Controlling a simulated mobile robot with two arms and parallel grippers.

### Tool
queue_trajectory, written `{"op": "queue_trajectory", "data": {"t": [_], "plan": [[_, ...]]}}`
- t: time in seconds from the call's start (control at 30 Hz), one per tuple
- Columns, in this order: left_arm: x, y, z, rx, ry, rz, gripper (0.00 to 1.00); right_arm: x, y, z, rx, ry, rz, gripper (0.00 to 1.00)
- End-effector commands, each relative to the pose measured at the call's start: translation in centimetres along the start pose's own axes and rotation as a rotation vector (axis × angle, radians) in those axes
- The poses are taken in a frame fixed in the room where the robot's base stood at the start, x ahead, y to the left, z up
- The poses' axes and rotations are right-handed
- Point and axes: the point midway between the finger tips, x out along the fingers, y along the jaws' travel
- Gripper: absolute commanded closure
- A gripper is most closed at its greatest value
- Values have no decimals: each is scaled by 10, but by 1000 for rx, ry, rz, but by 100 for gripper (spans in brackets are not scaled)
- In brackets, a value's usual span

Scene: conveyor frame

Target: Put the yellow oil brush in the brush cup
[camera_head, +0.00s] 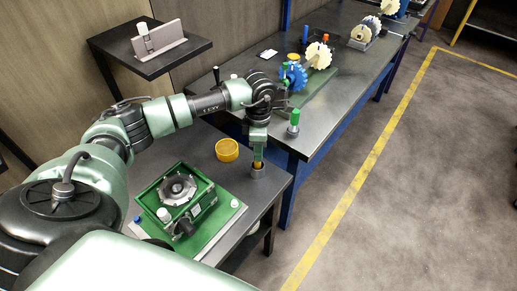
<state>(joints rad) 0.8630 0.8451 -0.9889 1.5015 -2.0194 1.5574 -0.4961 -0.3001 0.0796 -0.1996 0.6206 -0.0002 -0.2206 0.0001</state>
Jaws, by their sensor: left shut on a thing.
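My left gripper (258,156) points down over the front table's right side and is shut on the yellow oil brush (258,164). Only a short yellow part of the brush shows below the fingers; the rest is hidden by the gripper and the cup. The grey brush cup (257,173) stands upright on the table directly below the gripper. The brush's lower end is at the cup's mouth; I cannot tell how deep it reaches. My right gripper is not in view.
A yellow bowl (227,151) stands just left of the cup. A green-topped bottle (294,121) and blue gear (296,76) are on the back table. The table edge is close right of the cup.

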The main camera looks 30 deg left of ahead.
Motion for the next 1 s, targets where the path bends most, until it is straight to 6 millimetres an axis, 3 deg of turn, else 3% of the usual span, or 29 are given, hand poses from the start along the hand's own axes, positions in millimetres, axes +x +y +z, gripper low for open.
{"op": "queue_trajectory", "data": {"t": [0.07,0.1,0.17,0.57,1.0], "plan": [[0,0,0,0,0,0,100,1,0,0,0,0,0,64],[0,0,0,0,0,0,72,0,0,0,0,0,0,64],[0,0,0,0,0,0,58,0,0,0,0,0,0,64],[-6,1,0,-1,-2,2,58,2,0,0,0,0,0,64],[-90,1,1,0,-3,4,58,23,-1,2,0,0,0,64]]}}
